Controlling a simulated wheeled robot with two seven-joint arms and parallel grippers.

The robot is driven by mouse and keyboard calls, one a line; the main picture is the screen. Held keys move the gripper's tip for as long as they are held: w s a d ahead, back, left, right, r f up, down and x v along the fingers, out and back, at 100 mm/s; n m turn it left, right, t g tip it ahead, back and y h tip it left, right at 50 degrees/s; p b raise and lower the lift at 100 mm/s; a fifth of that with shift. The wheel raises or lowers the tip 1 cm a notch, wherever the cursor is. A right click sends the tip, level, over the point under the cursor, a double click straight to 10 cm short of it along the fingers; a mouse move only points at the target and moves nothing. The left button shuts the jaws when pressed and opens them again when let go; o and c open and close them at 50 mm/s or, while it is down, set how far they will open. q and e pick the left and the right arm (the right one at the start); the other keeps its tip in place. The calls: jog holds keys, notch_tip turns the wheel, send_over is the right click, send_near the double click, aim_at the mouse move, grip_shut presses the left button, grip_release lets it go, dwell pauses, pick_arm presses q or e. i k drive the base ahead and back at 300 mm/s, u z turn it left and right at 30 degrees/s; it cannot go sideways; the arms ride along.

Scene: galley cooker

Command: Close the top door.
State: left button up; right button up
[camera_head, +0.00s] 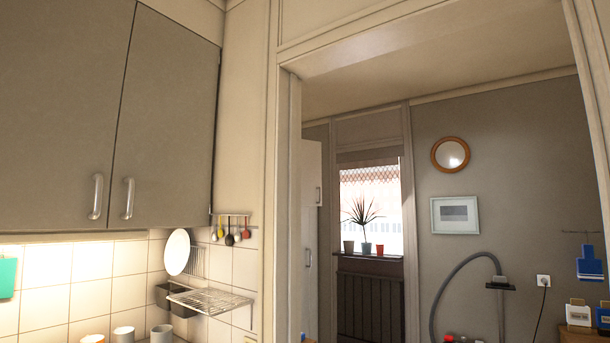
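Two grey upper cabinet doors hang at the upper left, each with a vertical metal handle low on it. The left cabinet door (55,110) and the right cabinet door (170,120) both look shut, with a thin dark seam between them. Their handles, the left one (95,197) and the right one (128,199), stand side by side near that seam. I cannot tell which door is the top door. The cooker does not show. Neither of my grippers is in view.
Below the cabinets, a white plate (177,252), a wire dish rack (211,301), hanging utensils (230,237) and several cups stand along the tiled wall. An open doorway leads to a room with a window, plants (362,215), a vacuum hose (455,275) and a round mirror (450,155).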

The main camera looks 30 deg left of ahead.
aim_at(311, 150)
jog(key=u, duration=0.3)
jog(key=i, duration=6.05)
jog(key=u, duration=1.6)
jog(key=i, duration=1.15)
jog(key=z, duration=1.55)
